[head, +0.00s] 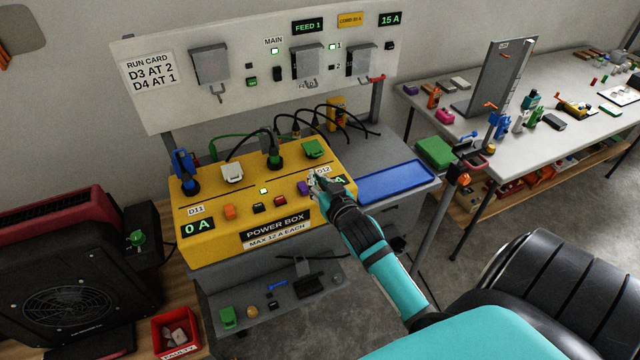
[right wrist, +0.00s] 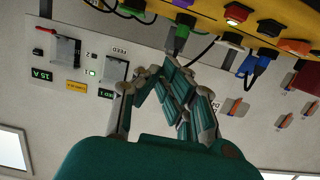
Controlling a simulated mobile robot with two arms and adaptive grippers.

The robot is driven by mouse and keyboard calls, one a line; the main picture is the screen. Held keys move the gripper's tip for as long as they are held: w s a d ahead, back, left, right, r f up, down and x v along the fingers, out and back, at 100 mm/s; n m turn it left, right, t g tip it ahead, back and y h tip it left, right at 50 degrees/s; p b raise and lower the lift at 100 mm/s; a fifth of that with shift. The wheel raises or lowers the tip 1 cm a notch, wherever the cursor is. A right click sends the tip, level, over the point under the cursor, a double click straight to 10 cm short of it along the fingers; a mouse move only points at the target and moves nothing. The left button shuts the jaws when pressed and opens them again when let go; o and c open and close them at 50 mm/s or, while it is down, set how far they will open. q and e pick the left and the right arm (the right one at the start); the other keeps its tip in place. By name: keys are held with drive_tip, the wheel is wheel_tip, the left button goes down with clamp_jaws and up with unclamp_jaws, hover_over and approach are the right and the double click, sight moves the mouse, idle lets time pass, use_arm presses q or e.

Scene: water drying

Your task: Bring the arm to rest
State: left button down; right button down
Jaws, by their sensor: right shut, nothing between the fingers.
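My right gripper (head: 322,184) is shut and empty. It is at the right end of the yellow power box (head: 225,245), over its front right corner and partly hiding the D12 display. I cannot tell whether it touches the box. My teal right arm (head: 390,278) reaches in from the lower right. The right wrist view shows the gripper fingers (right wrist: 165,92) folded together with nothing held, and the power box (right wrist: 205,10) along the top edge. My left gripper is not in view.
A blue tray (head: 397,182) lies right of the power box. A white panel (head: 150,100) with switches stands behind it, with black cables hanging between. A black and red dryer (head: 65,290) and red bin (head: 177,332) are at left. A cluttered workbench (head: 425,105) is at right.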

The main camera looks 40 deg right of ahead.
drive_tip(key=shift+s+a+r, duration=0.15)
drive_tip(key=shift+s+r, duration=0.15)
drive_tip(key=shift+s, duration=0.35)
drive_tip(key=shift+f, duration=0.1)
